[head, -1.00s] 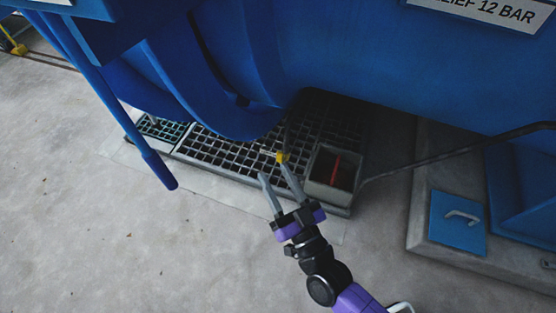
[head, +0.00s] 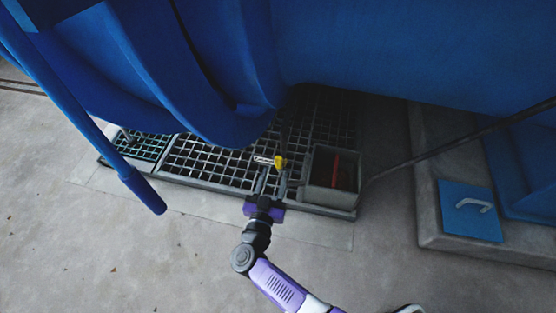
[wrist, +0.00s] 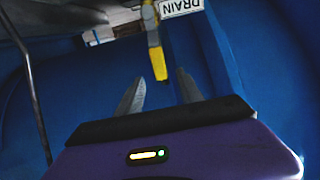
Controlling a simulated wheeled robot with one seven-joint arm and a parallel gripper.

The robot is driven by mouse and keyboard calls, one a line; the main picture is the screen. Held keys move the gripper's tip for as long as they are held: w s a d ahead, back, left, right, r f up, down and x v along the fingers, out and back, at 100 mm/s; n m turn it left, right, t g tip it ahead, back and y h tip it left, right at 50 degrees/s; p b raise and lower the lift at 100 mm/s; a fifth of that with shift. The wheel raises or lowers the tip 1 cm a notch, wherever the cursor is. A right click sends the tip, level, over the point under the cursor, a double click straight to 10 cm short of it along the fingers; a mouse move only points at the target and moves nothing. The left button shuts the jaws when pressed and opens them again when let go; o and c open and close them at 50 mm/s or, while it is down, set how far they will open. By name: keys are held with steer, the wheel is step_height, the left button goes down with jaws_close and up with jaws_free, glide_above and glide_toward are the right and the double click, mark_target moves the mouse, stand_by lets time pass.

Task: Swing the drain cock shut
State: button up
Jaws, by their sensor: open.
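The drain cock's yellow lever (head: 280,162) shows in the head view under the blue vessel, above the floor grating. In the wrist view the yellow lever (wrist: 156,58) runs down from the top, beside a white plate reading DRAIN (wrist: 180,7). My gripper (head: 273,180) is open and empty, just below the lever in the head view. In the wrist view the lever's free end appears between the two fingertips of my gripper (wrist: 159,82). I cannot tell whether either finger touches it. The cock's body is mostly hidden.
The blue vessel (head: 360,60) hangs low over the grating (head: 205,162). An open grey box (head: 318,198) with a red strip inside stands right of my gripper. A blue bar (head: 135,180) slopes down at left. Bare concrete floor (head: 150,255) lies in front.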

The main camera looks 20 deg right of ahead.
mark_target(278, 162)
steer(key=b+x, duration=0.2)
steer(key=x, duration=0.3)
steer(key=shift+w+f, duration=0.1)
steer(key=shift+f, duration=0.05)
steer(key=shift+w+d+b, duration=0.3)
steer(key=shift+w+d, duration=0.15)
steer(key=shift+w, duration=0.1)
jaws_close()
stand_by(0.8)
